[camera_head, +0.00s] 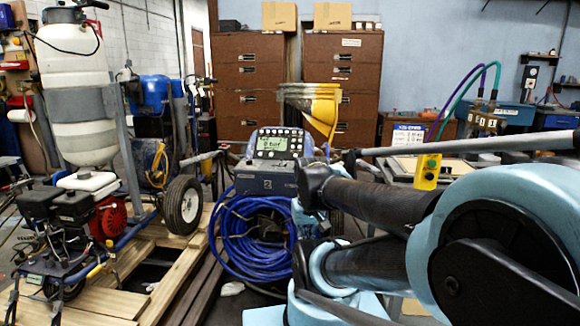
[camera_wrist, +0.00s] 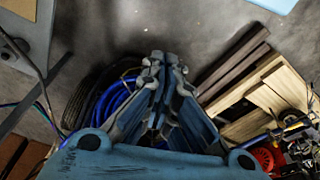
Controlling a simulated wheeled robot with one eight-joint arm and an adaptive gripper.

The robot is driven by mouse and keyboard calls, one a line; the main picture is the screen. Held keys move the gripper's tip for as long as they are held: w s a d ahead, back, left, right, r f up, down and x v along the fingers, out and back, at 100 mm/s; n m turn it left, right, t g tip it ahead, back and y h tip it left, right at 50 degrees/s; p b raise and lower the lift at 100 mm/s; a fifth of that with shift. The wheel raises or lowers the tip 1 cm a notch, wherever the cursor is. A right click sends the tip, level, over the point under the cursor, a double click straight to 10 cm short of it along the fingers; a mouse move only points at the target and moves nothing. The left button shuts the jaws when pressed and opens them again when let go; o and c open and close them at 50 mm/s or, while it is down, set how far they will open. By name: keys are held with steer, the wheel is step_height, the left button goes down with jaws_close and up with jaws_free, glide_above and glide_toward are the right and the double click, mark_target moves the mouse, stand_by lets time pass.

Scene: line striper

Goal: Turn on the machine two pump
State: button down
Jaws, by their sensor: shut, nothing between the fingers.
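A machine with a grey-blue control panel (camera_head: 277,143) and a lit green display stands at the centre of the head view. A coil of blue hose (camera_head: 250,240) hangs on its front. A second machine, with a white tank (camera_head: 75,60) and a red engine (camera_head: 108,218), stands at the left. My gripper (camera_wrist: 164,62) is shut and empty in the wrist view, in front of the blue hose (camera_wrist: 113,103). In the head view I cannot clearly make out its fingers.
Wooden pallet boards (camera_head: 120,298) lie at the left, also in the wrist view (camera_wrist: 265,98). Brown drawer cabinets (camera_head: 247,75) stand behind. My arm covers much of the right side.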

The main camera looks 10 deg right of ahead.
steer(key=shift+d, duration=0.1)
steer(key=w+d+r+n+t+h, duration=0.1)
steer(key=w+r+n, duration=0.2)
steer(key=w+n, duration=0.35)
steer(key=w+d+r+n+t+h, duration=0.1)
steer(key=w+r+n+h, duration=0.2)
steer(key=w, duration=0.6)
steer(key=w+d+r+n+t, duration=0.1)
steer(key=w+r+n+t, duration=0.1)
steer(key=w+r+n, duration=0.45)
steer(key=w+a+n+t+h, duration=0.1)
steer(key=w+a+n+t, duration=0.15)
steer(key=w+n, duration=0.9)
steer(key=n+t, duration=0.2)
glide_toward(278, 171)
steer(key=r, duration=0.2)
steer(key=w+r, duration=0.1)
steer(key=shift+a+r, duration=0.1)
steer(key=shift+r, duration=0.3)
steer(key=shift+s, duration=0.1)
steer(key=shift+x, duration=5.05)
